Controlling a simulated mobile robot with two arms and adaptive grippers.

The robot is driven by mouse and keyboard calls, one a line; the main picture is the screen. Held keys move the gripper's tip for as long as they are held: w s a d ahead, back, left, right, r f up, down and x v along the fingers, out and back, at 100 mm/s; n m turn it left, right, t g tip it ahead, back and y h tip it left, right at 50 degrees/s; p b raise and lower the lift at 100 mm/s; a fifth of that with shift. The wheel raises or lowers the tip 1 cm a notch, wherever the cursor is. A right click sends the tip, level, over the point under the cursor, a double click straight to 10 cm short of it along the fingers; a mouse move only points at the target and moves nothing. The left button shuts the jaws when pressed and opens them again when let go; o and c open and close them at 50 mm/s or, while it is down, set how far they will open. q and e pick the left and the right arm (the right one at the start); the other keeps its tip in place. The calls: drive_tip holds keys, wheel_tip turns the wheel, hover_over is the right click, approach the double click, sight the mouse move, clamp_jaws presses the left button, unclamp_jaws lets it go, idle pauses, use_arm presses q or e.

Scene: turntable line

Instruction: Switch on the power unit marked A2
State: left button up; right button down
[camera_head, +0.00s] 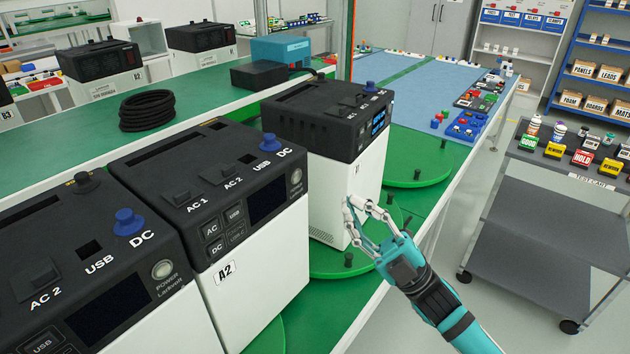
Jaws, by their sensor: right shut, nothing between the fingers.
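The power unit marked A2 (262,252) stands in the middle of the row, a white box with a black top and an "A2" label on its front. Its screen (268,200) is dark. A round silver button (296,176) sits right of the screen. My right gripper (352,222) is shut and empty, to the right of A2 and in front of the white side of a neighbouring power unit (345,180). I cannot tell whether it touches that unit. That neighbour's screen (378,121) is lit blue. My left gripper is not in view.
Another power unit (162,335) with a dark screen stands close on A2's left. Green turntables (413,170) lie along the line. A black cable coil (147,110) lies on the green bench behind. A grey test cart (540,235) stands at right, with clear floor before it.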

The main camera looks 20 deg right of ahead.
sight(297, 177)
drive_tip(key=shift+w+d+m+t+h, duration=0.1)
drive_tip(key=shift+d+m+t+h, duration=0.2)
drive_tip(key=shift+d+m+t, duration=0.15)
drive_tip(key=shift+a, duration=0.15)
drive_tip(key=w+a+b, duration=0.1)
drive_tip(key=w+a, duration=0.4)
drive_tip(key=w, duration=0.2)
drive_tip(key=shift+a, duration=0.15)
idle(0.8)
drive_tip(key=shift+f, duration=0.1)
idle(0.5)
drive_tip(key=shift+w+a+b, duration=0.25)
drive_tip(key=shift+w+b, duration=0.05)
